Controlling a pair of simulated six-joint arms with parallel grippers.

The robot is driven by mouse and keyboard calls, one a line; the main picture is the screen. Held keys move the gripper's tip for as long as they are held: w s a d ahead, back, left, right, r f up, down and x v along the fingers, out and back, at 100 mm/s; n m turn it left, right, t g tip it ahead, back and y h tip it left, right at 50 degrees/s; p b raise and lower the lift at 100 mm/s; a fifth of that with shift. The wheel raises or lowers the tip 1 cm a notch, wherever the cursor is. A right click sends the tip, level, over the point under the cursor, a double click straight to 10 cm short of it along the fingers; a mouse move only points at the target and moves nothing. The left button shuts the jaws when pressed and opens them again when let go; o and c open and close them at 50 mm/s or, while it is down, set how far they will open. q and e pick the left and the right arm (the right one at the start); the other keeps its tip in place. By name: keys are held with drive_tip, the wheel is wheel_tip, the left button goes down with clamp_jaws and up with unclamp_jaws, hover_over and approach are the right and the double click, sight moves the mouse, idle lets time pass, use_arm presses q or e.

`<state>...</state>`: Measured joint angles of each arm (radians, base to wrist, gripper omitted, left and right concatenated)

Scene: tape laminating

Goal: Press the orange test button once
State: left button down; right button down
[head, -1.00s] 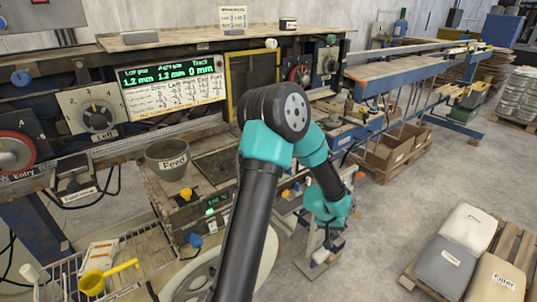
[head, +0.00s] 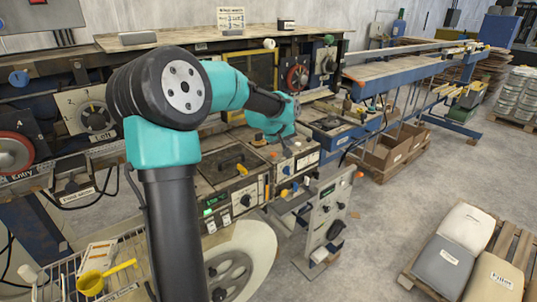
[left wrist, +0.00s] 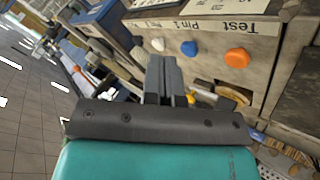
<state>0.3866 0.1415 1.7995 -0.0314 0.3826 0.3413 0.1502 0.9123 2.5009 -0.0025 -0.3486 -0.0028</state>
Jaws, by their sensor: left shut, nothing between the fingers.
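The orange test button (left wrist: 237,58) shows in the left wrist view on a pale panel face, right of a blue button (left wrist: 189,48) and a white button (left wrist: 158,44). A tilted "Test" label is above it. My left gripper (left wrist: 165,58) is shut and empty. In the left wrist view its tips are left of the orange button, with a clear gap across the picture; depth is hard to tell. In the head view its fingers cannot be made out. My right gripper is out of view.
A large reel (head: 235,260) is in front. Open floor (head: 380,225) lies to the right.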

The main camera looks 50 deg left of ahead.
sight(272, 153)
use_arm(q)
drive_tip(key=s+a+r+n+y, duration=0.1)
drive_tip(key=s+a+r, duration=0.2)
drive_tip(key=r, duration=0.4)
drive_tip(key=shift+s+a+t, duration=0.3)
drive_tip(key=shift+s+a, duration=0.1)
drive_tip(key=shift+a, duration=0.25)
drive_tip(key=shift+f, duration=4.35)
drive_tip(key=shift+f, duration=0.15)
drive_tip(key=shift+f, duration=0.25)
drive_tip(key=shift+f, duration=0.6)
drive_tip(key=shift+r, duration=1)
